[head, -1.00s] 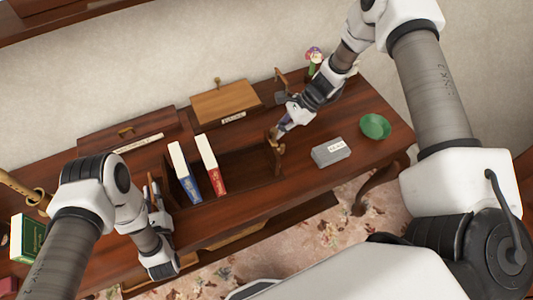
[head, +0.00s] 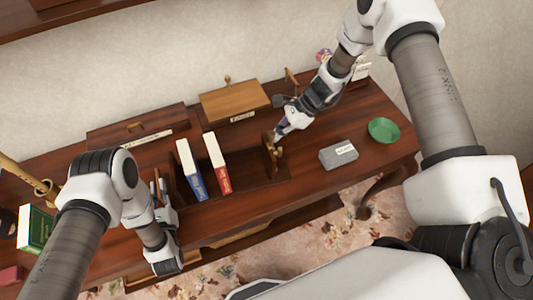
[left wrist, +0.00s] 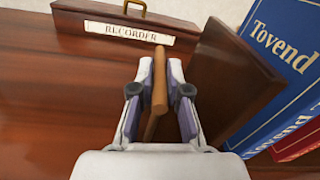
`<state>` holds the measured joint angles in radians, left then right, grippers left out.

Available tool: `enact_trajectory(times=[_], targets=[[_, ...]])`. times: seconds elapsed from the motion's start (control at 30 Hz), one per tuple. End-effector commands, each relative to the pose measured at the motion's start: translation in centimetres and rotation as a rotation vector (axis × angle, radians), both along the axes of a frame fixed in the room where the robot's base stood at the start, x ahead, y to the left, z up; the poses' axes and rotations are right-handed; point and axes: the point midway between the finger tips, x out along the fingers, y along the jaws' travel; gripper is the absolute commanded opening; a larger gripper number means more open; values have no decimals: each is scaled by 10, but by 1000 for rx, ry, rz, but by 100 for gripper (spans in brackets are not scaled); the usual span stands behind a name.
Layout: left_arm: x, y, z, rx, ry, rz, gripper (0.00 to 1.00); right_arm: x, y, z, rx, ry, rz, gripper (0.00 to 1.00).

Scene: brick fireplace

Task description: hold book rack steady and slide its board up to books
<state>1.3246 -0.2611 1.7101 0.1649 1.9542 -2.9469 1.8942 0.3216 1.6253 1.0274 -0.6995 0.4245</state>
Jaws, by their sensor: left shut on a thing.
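The dark wooden book rack (head: 248,168) lies on the table with a blue book (head: 195,180) and a red book (head: 222,178) standing near its left end. The blue book shows there too (left wrist: 285,50). The rack's sliding board (head: 274,160) stands upright to the right, with a clear gap to the red book. My right gripper (head: 279,132) is at this board's upper edge; its fingertips are too small to read.
A brown box (head: 235,102) and a dark case labelled RECORDER (head: 135,123) stand behind the rack. A grey box (head: 338,155) and green bowl (head: 383,130) sit to the right. A green book (head: 36,230) is at the far left.

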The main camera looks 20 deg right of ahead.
Motion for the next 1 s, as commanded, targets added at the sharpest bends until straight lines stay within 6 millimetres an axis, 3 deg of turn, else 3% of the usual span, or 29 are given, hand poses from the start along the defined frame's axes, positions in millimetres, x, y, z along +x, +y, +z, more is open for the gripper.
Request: enact_trajectory(times=[1.0], targets=[[-2,-1,-3,-1,8,-5,0,3,35,0,1,0,3,0]])
